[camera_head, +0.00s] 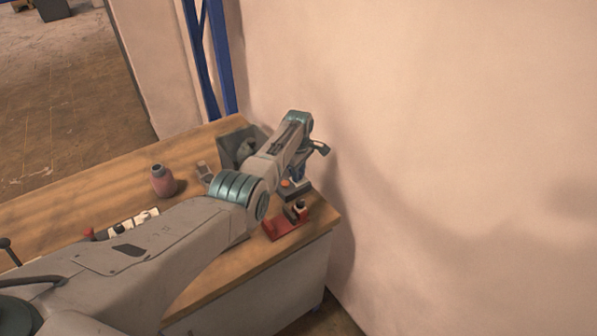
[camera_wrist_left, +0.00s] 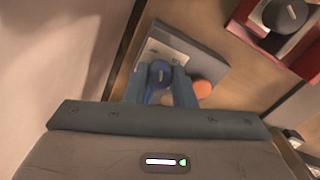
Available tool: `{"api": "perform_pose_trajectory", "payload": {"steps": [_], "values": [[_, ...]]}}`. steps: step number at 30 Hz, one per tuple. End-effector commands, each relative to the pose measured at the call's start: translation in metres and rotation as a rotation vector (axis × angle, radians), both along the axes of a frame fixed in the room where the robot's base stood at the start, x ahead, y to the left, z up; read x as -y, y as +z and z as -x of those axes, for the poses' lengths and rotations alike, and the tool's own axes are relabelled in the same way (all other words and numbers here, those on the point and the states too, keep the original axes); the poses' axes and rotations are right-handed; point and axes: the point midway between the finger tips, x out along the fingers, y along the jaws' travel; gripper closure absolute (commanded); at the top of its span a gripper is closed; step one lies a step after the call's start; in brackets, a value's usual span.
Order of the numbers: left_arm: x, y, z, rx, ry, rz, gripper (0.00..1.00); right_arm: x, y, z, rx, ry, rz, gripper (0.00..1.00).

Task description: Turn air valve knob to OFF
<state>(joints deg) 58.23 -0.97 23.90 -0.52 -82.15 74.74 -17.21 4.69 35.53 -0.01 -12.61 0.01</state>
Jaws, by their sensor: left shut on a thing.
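The air valve knob (camera_wrist_left: 159,72) is blue with a lighter mark on its face. It sits on a grey panel box (camera_wrist_left: 200,55) with a white label. My left gripper (camera_wrist_left: 160,86) is shut on the knob, one blue-grey finger on each side. An orange button (camera_wrist_left: 202,88) is just right of the right finger. In the head view the grey box (camera_head: 294,193) stands near the table's right end, with the orange button (camera_head: 285,183) on it. My left forearm hides much of it, and the knob's setting cannot be read. My right gripper is not in view.
A red holder (camera_head: 287,222) with a dark round part is close in front of the box. The wall (camera_head: 430,150) is close beyond the table's right edge.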

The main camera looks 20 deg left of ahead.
Motion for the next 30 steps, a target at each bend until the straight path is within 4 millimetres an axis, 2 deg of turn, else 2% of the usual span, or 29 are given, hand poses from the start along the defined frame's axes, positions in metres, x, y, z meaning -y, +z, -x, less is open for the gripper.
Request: {"api": "perform_pose_trajectory", "payload": {"steps": [6, 15, 30], "values": [[0.0001, 0.0014, -0.0007, 0.002, 0.178, 0.000, 1.00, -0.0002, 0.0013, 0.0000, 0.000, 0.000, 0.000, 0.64], [0.0000, 0.0016, -0.0008, 0.003, 0.349, 0.001, 1.00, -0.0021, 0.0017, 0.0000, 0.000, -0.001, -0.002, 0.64], [0.0001, 0.0018, -0.0011, 0.003, 0.422, 0.001, 1.00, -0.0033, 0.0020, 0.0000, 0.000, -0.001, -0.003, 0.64]]}}
